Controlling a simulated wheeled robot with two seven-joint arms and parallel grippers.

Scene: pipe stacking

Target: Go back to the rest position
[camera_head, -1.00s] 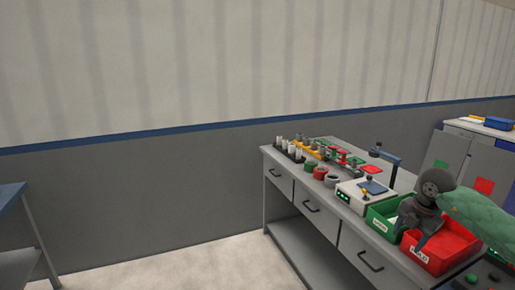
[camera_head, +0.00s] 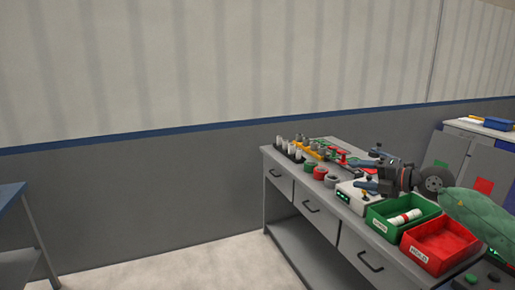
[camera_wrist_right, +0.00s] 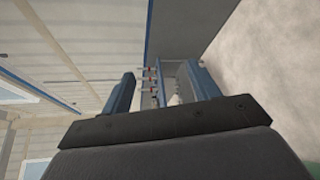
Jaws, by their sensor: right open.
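My right gripper (camera_head: 368,175) is in the air above the workbench, behind the green bin, with its blue fingers pointing left. It is open, and nothing shows between its fingers; in the right wrist view the fingers (camera_wrist_right: 160,88) stand wide apart. A white pipe with red bands (camera_head: 404,217) lies in the green bin (camera_head: 376,226), clear of the gripper. The red bin (camera_head: 418,252) beside it looks empty. My left gripper is out of view.
The grey workbench (camera_head: 290,212) holds a white device (camera_head: 350,195) under the gripper and several small parts (camera_head: 318,172) towards its far end. A blue table edge (camera_head: 12,192) is at the left. The floor between is clear.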

